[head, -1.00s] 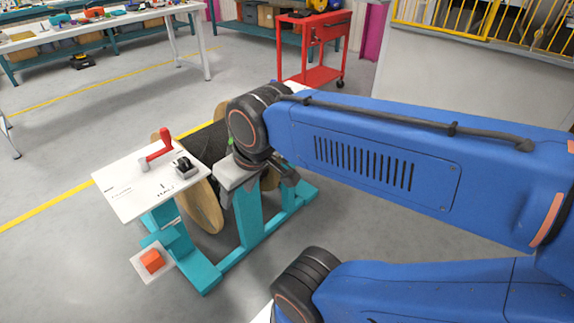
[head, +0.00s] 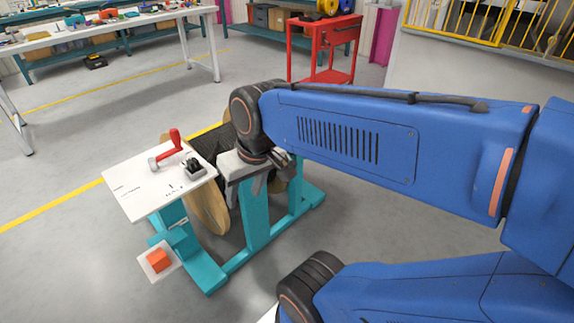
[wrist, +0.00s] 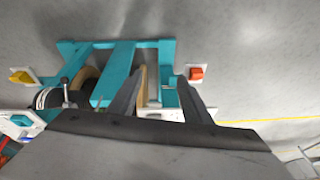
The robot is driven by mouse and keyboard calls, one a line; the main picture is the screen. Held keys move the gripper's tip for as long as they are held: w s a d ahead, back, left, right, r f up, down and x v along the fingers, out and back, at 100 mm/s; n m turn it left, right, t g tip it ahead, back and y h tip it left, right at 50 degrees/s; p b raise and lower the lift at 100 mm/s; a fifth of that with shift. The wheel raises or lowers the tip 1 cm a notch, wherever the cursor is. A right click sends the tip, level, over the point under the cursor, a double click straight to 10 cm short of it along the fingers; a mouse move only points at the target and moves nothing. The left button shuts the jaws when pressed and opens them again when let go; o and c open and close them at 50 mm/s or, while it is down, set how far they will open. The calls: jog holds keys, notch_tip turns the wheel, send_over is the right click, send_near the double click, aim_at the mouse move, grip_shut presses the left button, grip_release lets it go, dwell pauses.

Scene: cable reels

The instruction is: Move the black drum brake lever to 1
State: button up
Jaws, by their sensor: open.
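A black lever (head: 193,166) on a small grey block stands at the right part of a tilted white panel (head: 140,196), beside a red crank handle (head: 168,148). Printed marks lie on the panel near the black lever, too small to read. The panel sits on a teal stand (head: 257,222) holding a wooden-flanged drum (head: 208,207) with dark cable. My gripper (wrist: 161,73) is open and empty, pointing down over the stand. In the head view it is right of the panel, apart from the black lever. In the wrist view the panel is mostly hidden behind my gripper.
An orange block (head: 158,260) on a white plate is at the stand's front foot. A yellow block (wrist: 21,77) shows on the other side in the wrist view. A red trolley (head: 323,50) and workbenches stand behind. Floor left of the stand is clear.

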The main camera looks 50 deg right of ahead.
jog(key=w+d+f+m+g+y, duration=0.4)
jog(key=w+d+f+m+y, duration=0.15)
jog(key=w+m, duration=0.3)
jog(key=m+t+y, duration=0.3)
jog(key=m+t, duration=1.3)
jog(key=m, duration=0.8)
send_near(288, 156)
jog(key=s+d+f, duration=0.2)
jog(key=s+f, duration=0.1)
jog(key=s, duration=0.2)
jog(key=x, duration=1.6)
jog(key=shift+w+a, duration=0.25)
jog(key=shift+a, duration=0.1)
jog(key=shift+n, duration=0.25)
jog(key=shift+r, duration=0.1)
grip_shut()
